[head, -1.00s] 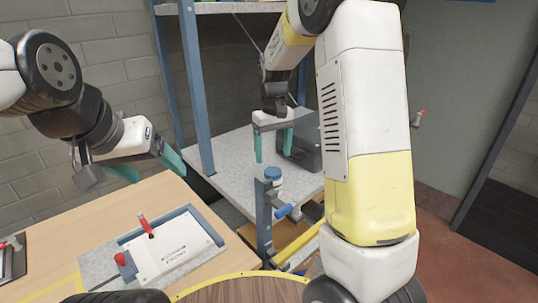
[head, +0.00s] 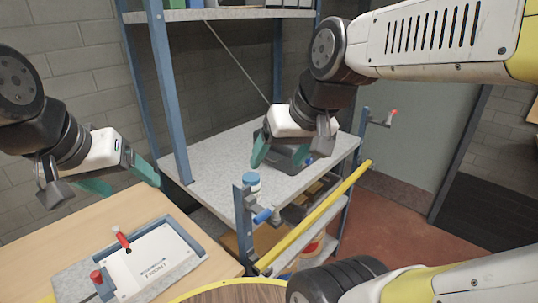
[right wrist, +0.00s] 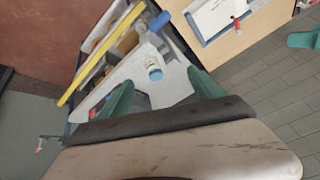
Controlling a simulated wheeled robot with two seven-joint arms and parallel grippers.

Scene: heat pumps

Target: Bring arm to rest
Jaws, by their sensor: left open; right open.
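My right gripper (head: 280,155) is open and empty above the grey shelf board (head: 225,185) of the blue-framed rack in the head view. My left gripper (head: 125,180) is open and empty above the wooden table (head: 50,225) at the left. A dark grey case (head: 291,160) lies on the shelf behind my right gripper, partly hidden by it. A blue-capped white bottle (head: 252,184) stands near the shelf's front corner.
A white panel marked FRONT (head: 155,262) lies in a blue-edged fixture with red-handled clamps (head: 122,238) on the table. A yellow rail (head: 318,218) runs along the rack's front. An upper shelf (head: 225,14) hangs above. Open floor (head: 395,225) is at the right.

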